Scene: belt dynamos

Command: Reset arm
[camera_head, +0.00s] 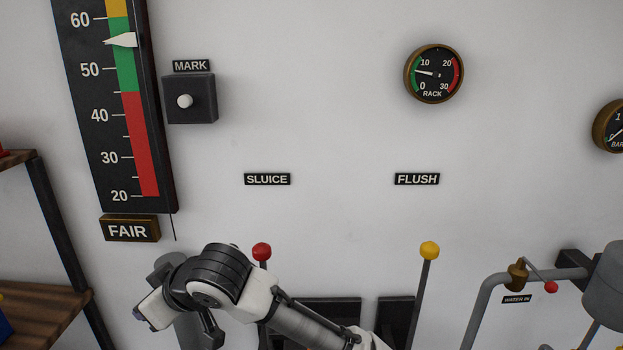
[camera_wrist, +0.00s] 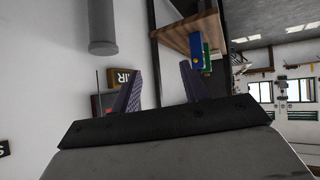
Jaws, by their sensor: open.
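My arm (camera_head: 225,280) reaches across the lower middle of the head view, bent over toward the left. My gripper (camera_wrist: 162,88) shows in the wrist view with two purple fingers spread apart and nothing between them. In the head view its end is small, at the lower left below the FAIR sign (camera_head: 128,229), and its fingers are hard to make out. The arm is in front of part of the red-knobbed lever (camera_head: 262,251) below the SLUICE label (camera_head: 267,179). The yellow-knobbed lever (camera_head: 429,251) stands clear to the right, below the FLUSH label (camera_head: 417,179).
A wooden shelf (camera_head: 40,312) is at the left; the wrist view shows a shelf (camera_wrist: 182,38) with a blue item. A grey cylinder (camera_wrist: 102,28) hangs in from the top there. Grey piping (camera_head: 478,310) is at the right.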

